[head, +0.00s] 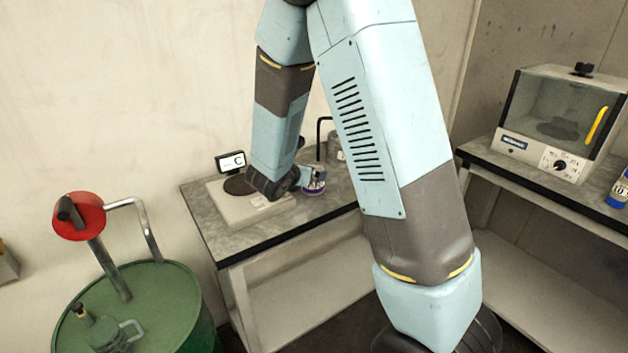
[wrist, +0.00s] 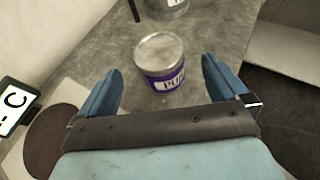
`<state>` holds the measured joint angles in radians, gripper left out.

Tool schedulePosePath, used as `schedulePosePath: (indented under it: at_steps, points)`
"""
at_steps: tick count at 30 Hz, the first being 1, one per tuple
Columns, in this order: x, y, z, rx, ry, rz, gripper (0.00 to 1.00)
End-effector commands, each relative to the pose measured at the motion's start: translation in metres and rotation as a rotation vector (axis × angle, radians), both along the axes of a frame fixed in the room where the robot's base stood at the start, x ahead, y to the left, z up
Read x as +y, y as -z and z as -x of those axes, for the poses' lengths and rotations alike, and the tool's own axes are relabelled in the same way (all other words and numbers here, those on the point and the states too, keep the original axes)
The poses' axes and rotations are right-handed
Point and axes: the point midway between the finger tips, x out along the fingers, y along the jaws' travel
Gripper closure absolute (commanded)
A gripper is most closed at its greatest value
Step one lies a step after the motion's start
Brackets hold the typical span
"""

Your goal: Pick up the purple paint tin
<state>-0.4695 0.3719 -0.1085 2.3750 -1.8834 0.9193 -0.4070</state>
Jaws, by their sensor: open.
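The purple paint tin (wrist: 160,62) stands upright on the grey bench top, with a pale lid and a white label reading "PUR". In the head view the tin (head: 314,187) shows only in part, beside my gripper (head: 308,178). In the wrist view my gripper (wrist: 162,88) is open, one blue finger to the left and one to the right. The tin is ahead of the gripper, in the gap between the finger directions. Whether either finger touches it I cannot tell; the wrist view shows gaps on both sides.
A hotplate-like device (head: 222,212) with a dark disc and a display reading "C" (head: 231,162) sits left of the tin. A grey tin (wrist: 168,8) and a dark rod (head: 319,140) stand behind. A green drum (head: 160,290) is at left, a glass-fronted oven (head: 545,140) at right.

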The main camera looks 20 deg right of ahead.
Motion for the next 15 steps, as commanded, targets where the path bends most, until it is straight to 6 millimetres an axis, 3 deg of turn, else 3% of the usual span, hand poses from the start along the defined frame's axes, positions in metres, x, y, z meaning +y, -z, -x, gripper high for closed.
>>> schedulePosePath:
  at_steps: [15]
  points:
    - [-0.021,0.018,-0.029,0.000,0.002,0.000,0.00]
